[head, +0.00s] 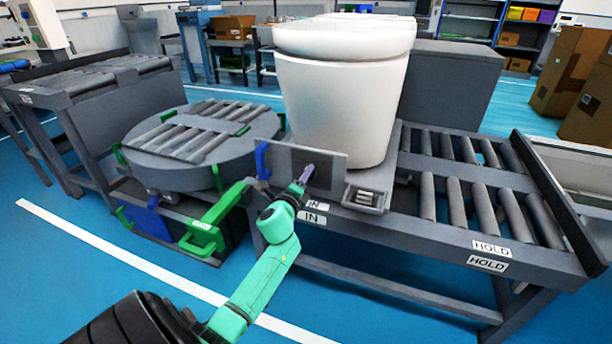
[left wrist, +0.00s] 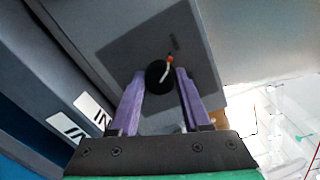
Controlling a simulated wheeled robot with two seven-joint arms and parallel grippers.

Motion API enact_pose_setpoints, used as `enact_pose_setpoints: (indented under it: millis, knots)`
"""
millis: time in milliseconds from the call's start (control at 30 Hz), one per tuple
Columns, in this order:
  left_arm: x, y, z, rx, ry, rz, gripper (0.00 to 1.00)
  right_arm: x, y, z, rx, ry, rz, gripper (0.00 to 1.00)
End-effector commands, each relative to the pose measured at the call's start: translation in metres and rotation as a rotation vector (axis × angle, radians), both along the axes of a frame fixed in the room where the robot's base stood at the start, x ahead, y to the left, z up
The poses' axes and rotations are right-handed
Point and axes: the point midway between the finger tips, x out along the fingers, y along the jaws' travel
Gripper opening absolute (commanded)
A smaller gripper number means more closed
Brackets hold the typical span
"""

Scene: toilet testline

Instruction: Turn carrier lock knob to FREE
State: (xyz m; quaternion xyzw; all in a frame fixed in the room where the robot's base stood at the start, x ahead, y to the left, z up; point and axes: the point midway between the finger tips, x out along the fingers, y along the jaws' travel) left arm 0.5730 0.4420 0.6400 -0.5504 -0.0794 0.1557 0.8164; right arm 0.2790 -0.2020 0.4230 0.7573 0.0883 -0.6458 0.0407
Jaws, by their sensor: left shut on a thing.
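The carrier lock knob (left wrist: 158,78) is a round black knob with a white and orange pointer mark, on a grey panel (left wrist: 122,50). In the left wrist view it sits between the purple fingers of my left gripper (left wrist: 159,88), which is shut on it. The pointer tilts up and slightly right. In the head view my left gripper (head: 305,174) is at the face of the grey plate (head: 334,172) in front of the toilet, and the knob is hidden behind it. The lettering by the knob is too small to read. My right gripper is not in view.
A white toilet (head: 340,110) stands on the conveyor behind the plate. A round roller turntable (head: 200,145) with green handles (head: 212,222) is to the left. A blue lever (head: 262,160) is at the plate's left edge. IN and HOLD labels (head: 487,263) mark the frame.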

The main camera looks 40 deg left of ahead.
Motion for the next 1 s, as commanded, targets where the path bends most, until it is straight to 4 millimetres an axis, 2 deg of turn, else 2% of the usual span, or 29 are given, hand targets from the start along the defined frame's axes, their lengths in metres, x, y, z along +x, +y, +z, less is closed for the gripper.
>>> enact_pose_setpoints:
  millis: [300, 800, 833, 900, 1000]
  knots:
    - [0.0, 0.001, 0.0, -0.118, -0.04, 0.001, 0.0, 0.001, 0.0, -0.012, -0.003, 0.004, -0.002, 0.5]
    - [0.0, 0.001, -0.001, -0.139, -0.047, 0.001, 0.0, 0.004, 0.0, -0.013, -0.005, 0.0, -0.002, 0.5]
    - [0.0, 0.001, -0.001, -0.139, -0.047, 0.001, 0.51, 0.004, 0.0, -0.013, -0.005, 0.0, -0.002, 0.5]
    - [0.0, 0.001, -0.001, -0.138, -0.047, 0.001, 0.77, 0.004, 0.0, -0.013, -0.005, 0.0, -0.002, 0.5]
    - [0.0, 0.001, -0.001, -0.138, -0.047, 0.001, 0.77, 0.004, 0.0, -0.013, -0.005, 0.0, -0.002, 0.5]
